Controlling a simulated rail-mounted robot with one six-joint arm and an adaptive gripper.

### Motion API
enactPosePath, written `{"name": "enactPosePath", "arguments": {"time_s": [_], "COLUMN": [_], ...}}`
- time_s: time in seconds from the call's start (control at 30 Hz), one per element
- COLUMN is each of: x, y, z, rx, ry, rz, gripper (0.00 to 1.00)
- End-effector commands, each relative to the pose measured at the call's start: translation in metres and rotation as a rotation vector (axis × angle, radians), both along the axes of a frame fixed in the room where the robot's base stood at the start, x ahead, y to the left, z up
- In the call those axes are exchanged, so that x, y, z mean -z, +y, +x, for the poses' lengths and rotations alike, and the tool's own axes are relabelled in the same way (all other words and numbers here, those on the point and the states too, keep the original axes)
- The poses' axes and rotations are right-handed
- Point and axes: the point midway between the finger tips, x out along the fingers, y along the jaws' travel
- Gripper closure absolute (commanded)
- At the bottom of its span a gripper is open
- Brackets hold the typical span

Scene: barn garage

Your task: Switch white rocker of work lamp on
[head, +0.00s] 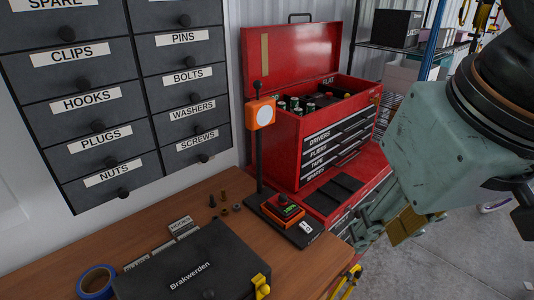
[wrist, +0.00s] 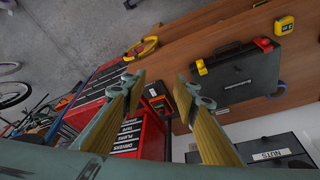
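The work lamp has an orange head with a white round face (head: 264,115) on a thin black post, standing on a black base (head: 285,229) at the bench's right end. A red-orange block with a dark and green top (head: 283,207) sits on the base. The small white rocker (head: 305,227) is at the base's front right corner; I cannot tell its position. My gripper (head: 385,228) is right of the base, apart from it. In the wrist view my gripper (wrist: 159,80) is open and empty, with the lamp base (wrist: 158,100) showing between the fingers.
A red toolbox (head: 335,130) with its lid up stands behind the lamp on a red drawer cabinet. A black case (head: 195,265), blue tape (head: 97,282) and several small metal parts (head: 223,203) lie on the wooden bench. Labelled drawers (head: 100,100) hang at left. Open floor is at right.

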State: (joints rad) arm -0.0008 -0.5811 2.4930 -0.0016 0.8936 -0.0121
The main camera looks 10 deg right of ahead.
Motion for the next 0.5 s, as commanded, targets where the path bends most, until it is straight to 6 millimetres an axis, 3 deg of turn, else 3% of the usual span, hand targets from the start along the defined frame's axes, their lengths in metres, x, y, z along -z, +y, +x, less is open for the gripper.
{"name": "enactPosePath", "arguments": {"time_s": [0.5], "x": [-0.001], "y": [0.000], "z": [0.059], "rx": [-0.086], "ry": [0.055], "rz": [-0.028], "gripper": [0.73]}}
